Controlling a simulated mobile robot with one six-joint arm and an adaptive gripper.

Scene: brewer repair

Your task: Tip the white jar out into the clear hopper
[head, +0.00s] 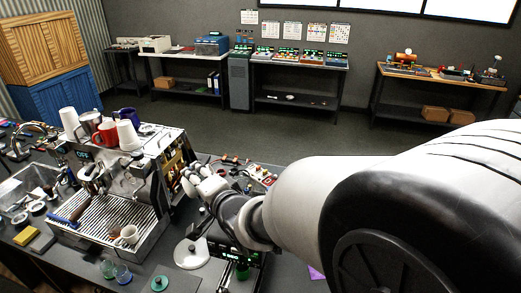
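My arm reaches in from the right and narrows toward the espresso machine. Its small, pale far end, where my gripper (190,180) seems to be, is beside the machine's right side. The fingers are too small and partly hidden to tell whether they are open or hold anything. I cannot pick out the white jar for certain. I cannot make out the clear hopper either; my arm covers much of the right part of the bench.
The espresso machine (150,180) carries white cups (70,120), a red mug (104,135) and a steel jug on top. A white disc with a knob (191,253), small glasses (108,268) and a green disc (158,284) lie in front. Side tables line the back wall.

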